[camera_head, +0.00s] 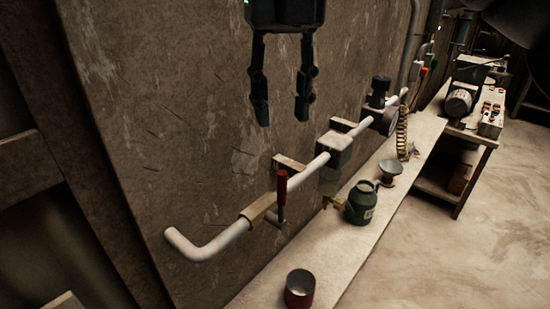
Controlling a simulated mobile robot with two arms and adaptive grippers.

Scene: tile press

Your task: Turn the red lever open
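The red lever (281,187) shows in the head view near the middle of the picture, beside the pale pipe (232,236) on the wall. Its red handle points up, and a thin stem runs down from it. A brass-coloured fitting (260,208) sits on the pipe just left of the lever. My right gripper (281,112) is above the lever in the picture, with its two fingers pointing down and spread apart. It is open and empty, and it does not touch the lever. My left gripper is not in view.
A bench (345,262) runs along the wall below the pipe. On it stand a red cup (299,287), a green jug (361,204) and a metal funnel (390,170). The floor at right is clear.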

